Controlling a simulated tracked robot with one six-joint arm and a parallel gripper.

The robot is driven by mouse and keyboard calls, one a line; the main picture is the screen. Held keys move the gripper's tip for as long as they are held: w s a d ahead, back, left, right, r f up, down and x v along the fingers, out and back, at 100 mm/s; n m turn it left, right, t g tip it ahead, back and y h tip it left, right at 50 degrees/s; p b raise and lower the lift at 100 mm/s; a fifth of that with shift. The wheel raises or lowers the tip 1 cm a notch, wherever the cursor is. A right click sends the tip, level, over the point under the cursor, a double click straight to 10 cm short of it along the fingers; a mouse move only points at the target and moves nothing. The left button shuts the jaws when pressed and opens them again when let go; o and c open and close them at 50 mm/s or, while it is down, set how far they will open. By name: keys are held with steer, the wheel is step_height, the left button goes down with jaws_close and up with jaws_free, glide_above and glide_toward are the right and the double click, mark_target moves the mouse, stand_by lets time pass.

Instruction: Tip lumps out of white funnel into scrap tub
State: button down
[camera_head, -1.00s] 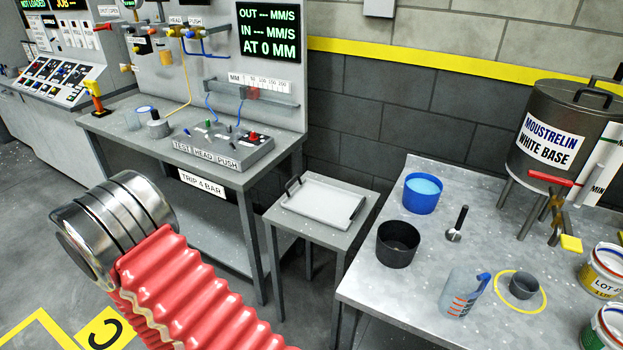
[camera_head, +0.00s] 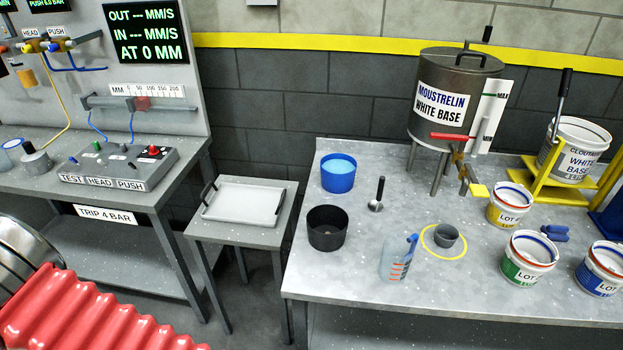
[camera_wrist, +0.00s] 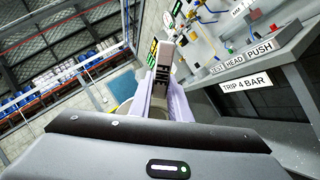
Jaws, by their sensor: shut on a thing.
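In the wrist view my gripper (camera_wrist: 160,78) is shut on a pale thing (camera_wrist: 141,101), which I take to be the white funnel. It is mostly hidden by the gripper and wrist, so I cannot see its mouth or any lumps in it. In the head view the gripper is out of frame. A black open tub (camera_head: 327,230), which seems to be the scrap tub, stands upright at the left front of the grey bench. It carries no readable label. The gripper is well away from the bench.
On the bench (camera_head: 330,272) stand a blue tub with pale blue liquid (camera_head: 338,175), a scoop-like tool (camera_head: 376,200), a clear jug (camera_head: 395,262), a grey cup (camera_head: 446,236) and several pails. A tank (camera_head: 450,100) stands behind. A small table with a tray (camera_head: 243,202) is left.

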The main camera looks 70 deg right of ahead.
steer(key=s+d+r+m+g+h, duration=0.35)
steer(key=d+g, duration=0.25)
steer(key=d, duration=0.4)
steer(key=s+d+r+m+g+h, duration=0.25)
steer(key=d+m+g+h, duration=0.35)
steer(key=d, duration=0.5)
steer(key=s+d+r+m+g+h, duration=0.35)
steer(key=d+g, duration=0.35)
steer(key=d, duration=0.3)
steer(key=s+d+r+m+g+y, duration=0.2)
steer(key=s+d+m+g+y, duration=0.45)
steer(key=s+d+g, duration=0.65)
steer(key=s+d+m+g+y, duration=0.1)
steer(key=s+m+g+y, duration=0.3)
steer(key=s+m+y, duration=0.6)
steer(key=s, duration=1)
steer(key=shift+d+f+g, duration=0.3)
steer(key=shift+d+f, duration=0.05)
steer(key=shift+s, duration=0.15)
steer(key=s+d+f+t+y, duration=0.1)
steer(key=s+f+t+y, duration=0.2)
steer(key=t, duration=1.2)
steer(key=s+f, duration=0.1)
steer(key=s, duration=0.2)
steer(key=shift+s+d+f, duration=0.15)
steer(key=shift+d+f, duration=0.1)
steer(key=shift+f, duration=0.15)
